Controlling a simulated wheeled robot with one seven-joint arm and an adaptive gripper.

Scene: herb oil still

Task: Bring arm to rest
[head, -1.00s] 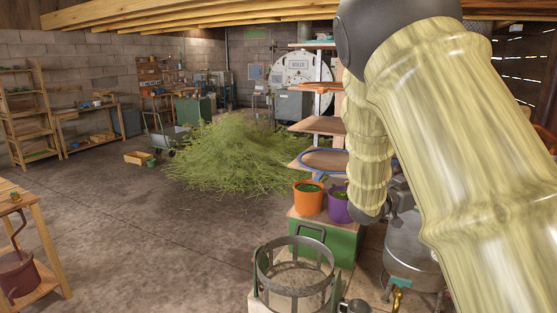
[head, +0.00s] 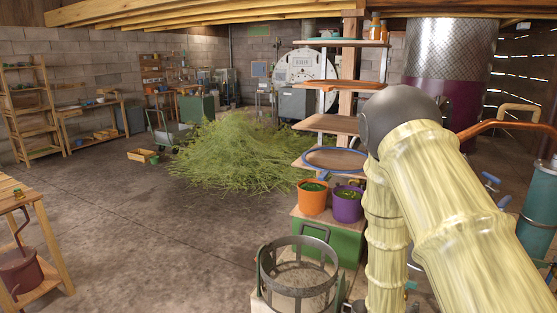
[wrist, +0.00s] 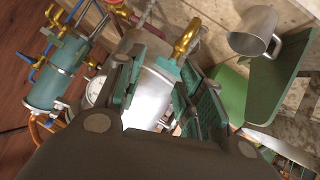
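My gripper (wrist: 160,88) shows in the wrist view with its two teal-padded fingers apart and nothing between them. Behind the fingers are a shiny metal vessel (wrist: 148,102) and a brass tap (wrist: 186,40), seen tilted; the fingers look apart from both, though the depth is hard to judge. In the head view my arm, with bamboo-like links and a dark elbow joint, is bent at the right side. The gripper itself is out of sight there.
A metal ring basket (head: 298,272) stands close in front. Orange (head: 312,198) and purple (head: 347,204) buckets sit on a green box beside my arm. A metal mug (wrist: 254,32) and teal cylinder (wrist: 55,75) show near the gripper.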

